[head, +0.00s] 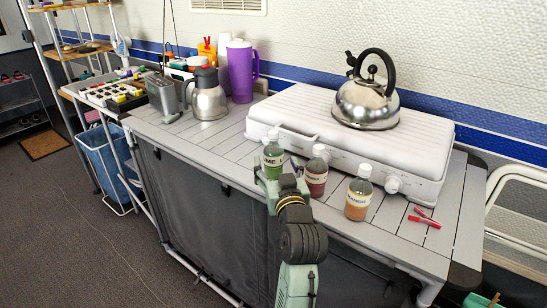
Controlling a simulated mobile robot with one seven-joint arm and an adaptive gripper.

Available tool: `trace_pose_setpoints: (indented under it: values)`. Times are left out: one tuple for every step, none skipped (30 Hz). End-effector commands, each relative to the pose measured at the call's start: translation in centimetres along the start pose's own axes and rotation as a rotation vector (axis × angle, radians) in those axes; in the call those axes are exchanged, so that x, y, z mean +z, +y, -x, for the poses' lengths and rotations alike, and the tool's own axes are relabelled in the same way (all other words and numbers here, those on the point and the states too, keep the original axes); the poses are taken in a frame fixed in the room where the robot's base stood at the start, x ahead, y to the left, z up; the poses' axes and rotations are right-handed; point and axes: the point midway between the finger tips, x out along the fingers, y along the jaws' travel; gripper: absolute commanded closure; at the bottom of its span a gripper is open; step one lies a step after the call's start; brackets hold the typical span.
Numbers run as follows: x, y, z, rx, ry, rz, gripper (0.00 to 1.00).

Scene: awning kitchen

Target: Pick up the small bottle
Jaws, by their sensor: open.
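Three small bottles with pale caps stand upright on the grey slatted table in front of the white stove. The green one (273,153) has a label ending in "ME". The red-brown one (316,171) is in the middle, and the orange one (359,193) is on the right. My gripper (276,178) is open at the end of my arm, low in front of the green bottle, and overlaps its lower part in the picture. My own arm partly hides the fingers, and I cannot tell whether they touch the bottle.
The white stove (340,148) carries a metal kettle (367,103). A steel jug (208,96) and a purple pitcher (241,72) stand at the back left. A red object (424,218) lies right of the orange bottle. Bare table (165,133) shows at left.

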Motion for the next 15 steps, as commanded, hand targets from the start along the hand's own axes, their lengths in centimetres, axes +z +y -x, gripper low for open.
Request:
trace_pose_setpoints:
  values:
    - [-0.2,-0.1,-0.8,-0.002,-0.002,-0.001,0.35]
    - [-0.1,-0.1,-1.2,-0.002,-0.002,-0.001,0.35]
    - [-0.1,-0.1,-1.5,-0.002,0.000,-0.001,0.35]
    - [-0.1,-0.1,-1.8,-0.002,0.000,-0.001,0.35]
    - [-0.1,-0.1,-1.9,-0.001,0.000,0.000,0.35]
    - [0.0,-0.1,-2.0,-0.001,0.000,0.000,0.35]
    - [0.0,-0.1,-2.1,-0.001,0.000,0.000,0.35]
    - [0.0,-0.1,-2.1,-0.001,0.000,0.000,0.35]
    - [0.0,-0.1,-2.1,0.000,0.000,0.001,0.35]
    - [0.0,0.0,-2.1,0.000,0.000,0.001,0.35]
    - [0.0,0.0,-2.1,0.000,0.000,0.000,0.35]
    - [0.0,0.0,-2.1,0.000,0.000,0.000,0.35]
    - [0.0,0.0,-2.1,0.000,0.000,0.000,0.36]
    - [0.0,0.0,-2.1,0.000,0.000,0.000,0.38]
    - [0.0,0.0,-2.0,0.000,0.000,0.000,0.41]
